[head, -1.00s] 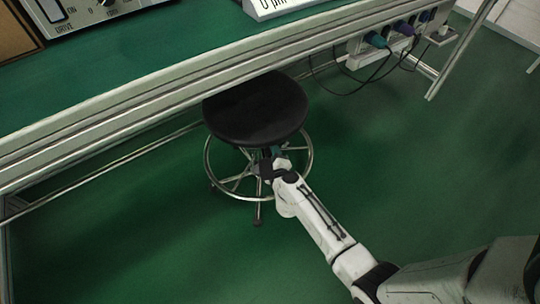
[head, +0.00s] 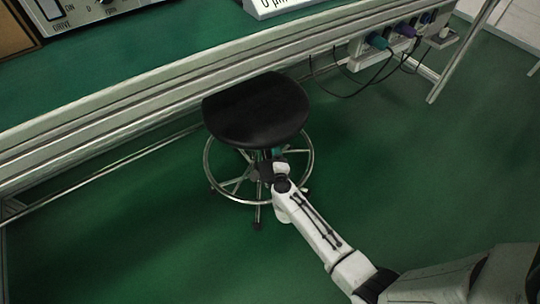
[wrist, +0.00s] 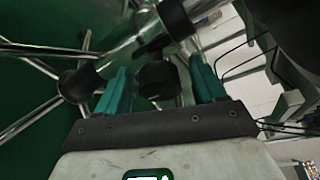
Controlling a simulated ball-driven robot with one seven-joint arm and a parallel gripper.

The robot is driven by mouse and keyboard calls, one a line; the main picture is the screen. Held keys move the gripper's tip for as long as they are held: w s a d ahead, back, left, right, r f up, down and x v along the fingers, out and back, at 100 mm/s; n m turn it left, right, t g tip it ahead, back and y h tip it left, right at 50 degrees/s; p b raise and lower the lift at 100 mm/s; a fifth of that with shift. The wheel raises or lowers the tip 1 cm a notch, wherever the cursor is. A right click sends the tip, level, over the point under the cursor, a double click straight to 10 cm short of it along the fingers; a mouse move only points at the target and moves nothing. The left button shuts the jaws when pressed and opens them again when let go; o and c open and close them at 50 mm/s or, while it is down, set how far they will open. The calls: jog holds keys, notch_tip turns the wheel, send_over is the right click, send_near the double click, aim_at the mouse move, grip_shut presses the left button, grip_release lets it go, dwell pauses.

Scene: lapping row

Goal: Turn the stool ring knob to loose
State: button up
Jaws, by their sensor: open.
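The stool (head: 257,110) has a round black seat, a chrome foot ring (head: 208,165) and spoked legs, and stands partly under the bench. My gripper (head: 270,155) is below the front of the seat, inside the foot ring's outline in the head view. In the wrist view my gripper (wrist: 160,85) is open, with two teal fingers apart. A black knob (wrist: 160,78) shows between the fingers; I cannot tell whether they touch it. Chrome stool parts (wrist: 125,40) lie behind it. The knob's marking or setting cannot be read, and the knob is hidden in the head view.
The bench's metal front edge (head: 110,118) runs above the stool's far side. Plugs and black cables (head: 375,72) hang from a socket strip at the upper right. The green floor (head: 420,180) is clear to the right of the stool.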

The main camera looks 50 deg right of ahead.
jog(key=p+v, duration=0.3)
jog(key=v, duration=0.7)
jog(key=shift+s+a, duration=0.25)
jog(key=shift+s, duration=0.05)
